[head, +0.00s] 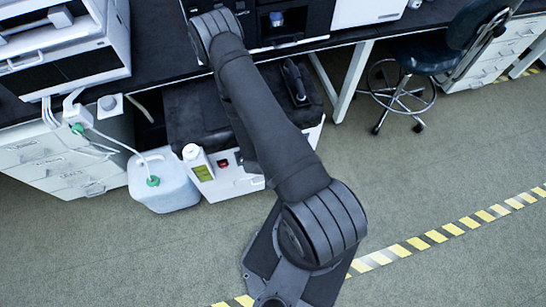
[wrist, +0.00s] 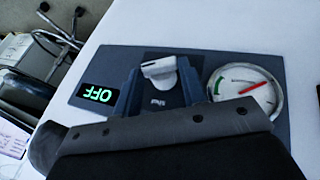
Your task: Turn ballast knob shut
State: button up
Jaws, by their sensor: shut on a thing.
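The ballast knob (wrist: 158,66) is a pale grey-white knob on a blue-grey plate (wrist: 120,62) in the wrist view. My gripper (wrist: 160,84) comes in from the bottom of that view, with one dark finger on each side of the knob. It is shut on the knob, whose lower part is partly hidden between the fingers. A lit green OFF label (wrist: 99,95) appears upside down left of the knob. In the head view my arm covers the gripper and the knob.
A round gauge (wrist: 246,92) with a red needle and green arc sits right of the knob. In the head view, a white-fronted unit (head: 228,180) stands under the bench beside a clear jug (head: 163,186) with tubing. A stool (head: 424,58) stands at the right.

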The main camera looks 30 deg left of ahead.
jog(key=shift+s+a+f+n+t+h, duration=0.2)
jog(key=shift+f+n+t+h, duration=0.3)
jog(key=shift+t+h, duration=1)
jog(key=shift+s+a+f+n+t+h, duration=0.3)
jog(key=shift+n+t+h, duration=0.5)
jog(key=shift+t, duration=1.15)
jog(key=shift+s+a+f+n+t+h, duration=0.1)
jog(key=shift+f+n+t+h, duration=0.35)
jog(key=shift+t+h, duration=1.1)
jog(key=shift+f+t+y, duration=0.1)
jog(key=shift+t+y, duration=0.2)
jog(key=shift+y, duration=0.05)
jog(key=o, duration=1)
